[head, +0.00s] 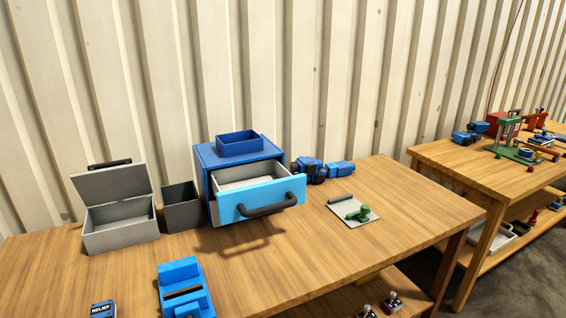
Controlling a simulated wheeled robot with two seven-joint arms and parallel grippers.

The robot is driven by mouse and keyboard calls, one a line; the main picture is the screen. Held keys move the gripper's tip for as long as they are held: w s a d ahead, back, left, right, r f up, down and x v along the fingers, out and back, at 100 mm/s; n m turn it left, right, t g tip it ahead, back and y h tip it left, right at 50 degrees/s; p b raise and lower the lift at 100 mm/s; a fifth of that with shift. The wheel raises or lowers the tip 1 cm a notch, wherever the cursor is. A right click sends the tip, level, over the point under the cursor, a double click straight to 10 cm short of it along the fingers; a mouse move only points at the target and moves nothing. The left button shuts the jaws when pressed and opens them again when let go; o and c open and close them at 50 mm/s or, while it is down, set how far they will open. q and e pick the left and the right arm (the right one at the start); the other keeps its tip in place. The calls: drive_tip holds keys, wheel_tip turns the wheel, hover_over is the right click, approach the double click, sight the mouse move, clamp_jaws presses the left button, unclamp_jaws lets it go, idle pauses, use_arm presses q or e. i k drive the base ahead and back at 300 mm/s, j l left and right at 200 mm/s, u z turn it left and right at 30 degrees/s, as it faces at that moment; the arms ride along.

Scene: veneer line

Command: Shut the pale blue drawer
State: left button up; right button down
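The pale blue drawer (242,206) sticks out of the front of a darker blue cabinet (204,158) on the wooden table. It is open toward the front right. A dark curved handle (268,209) is on its front panel. The visible part of its pale inside looks empty. Neither of my grippers is in the head view.
A blue open box (240,143) sits on the cabinet. A dark grey bin (182,207) and an open-lidded grey box (121,226) stand left of it. A blue block-like fixture (185,290) is in front. A grey plate (354,211) with a green part lies right. Table between is clear.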

sight(244, 192)
drive_tip(key=i+l, duration=0.1)
drive_tip(key=l, duration=0.4)
drive_tip(key=i+l, duration=0.1)
drive_tip(key=l, duration=0.9)
drive_tip(key=i+z, duration=0.05)
